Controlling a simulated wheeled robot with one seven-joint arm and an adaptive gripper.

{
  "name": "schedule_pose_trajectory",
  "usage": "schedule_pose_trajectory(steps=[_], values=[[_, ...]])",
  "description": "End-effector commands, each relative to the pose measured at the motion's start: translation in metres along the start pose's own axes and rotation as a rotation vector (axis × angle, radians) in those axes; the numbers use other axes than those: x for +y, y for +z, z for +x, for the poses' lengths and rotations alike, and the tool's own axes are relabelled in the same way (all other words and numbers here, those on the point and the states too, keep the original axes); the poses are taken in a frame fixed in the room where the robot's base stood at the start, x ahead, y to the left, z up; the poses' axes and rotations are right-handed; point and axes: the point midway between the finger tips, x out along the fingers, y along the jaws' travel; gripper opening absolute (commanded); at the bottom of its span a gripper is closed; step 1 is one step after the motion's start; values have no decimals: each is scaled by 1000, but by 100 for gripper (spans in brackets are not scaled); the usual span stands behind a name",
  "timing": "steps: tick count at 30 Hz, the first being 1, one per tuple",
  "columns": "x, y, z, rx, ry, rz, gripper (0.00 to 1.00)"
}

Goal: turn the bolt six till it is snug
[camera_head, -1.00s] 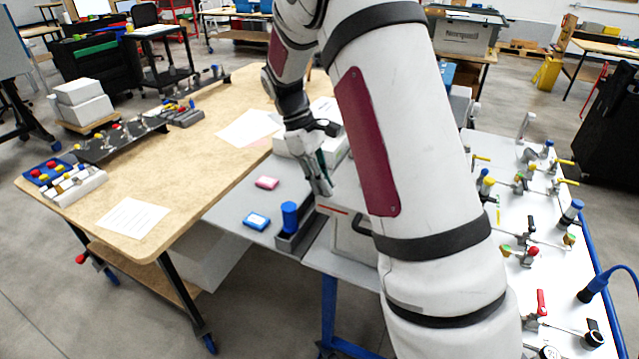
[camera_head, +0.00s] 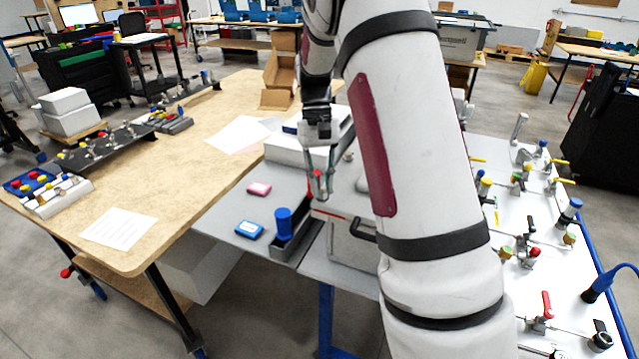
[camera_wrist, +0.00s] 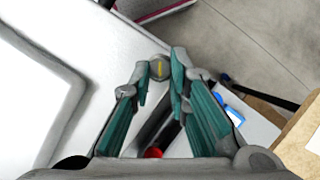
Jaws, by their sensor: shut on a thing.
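My gripper (camera_head: 320,198) hangs point-down over the grey metal bench, near the white casing (camera_head: 285,148). In the wrist view my gripper (camera_wrist: 160,68) has its teal-padded fingers closed around a round grey bolt head (camera_wrist: 158,70) with a yellow mark on top. The bolt head sits between the fingertips, close to the edge of the white casing (camera_wrist: 95,30). I cannot read any number on it. The bolt's shank and its seat are hidden. In the head view the bolt is too small to make out.
A blue cylinder (camera_head: 284,222) stands in a grey holder on the bench. A grey box with a black handle (camera_head: 362,229) is close to my arm. The white valve panel (camera_head: 480,225) stands at right.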

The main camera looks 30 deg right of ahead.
Motion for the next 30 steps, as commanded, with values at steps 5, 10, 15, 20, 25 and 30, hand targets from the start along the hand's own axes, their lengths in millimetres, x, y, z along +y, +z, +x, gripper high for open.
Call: schedule_pose_trajectory(steps=[5, 10, 15, 20, 25, 30], values=[[2, 0, -2, 4, -67, 157, 0], [4, 1, -2, 4, -129, 306, 0], [6, 2, -1, 3, -190, 455, 0], [7, 3, -1, 3, -249, 595, 0], [8, 4, -1, 3, -311, 745, 0], [9, 6, 0, 2, -373, 892, 0]])
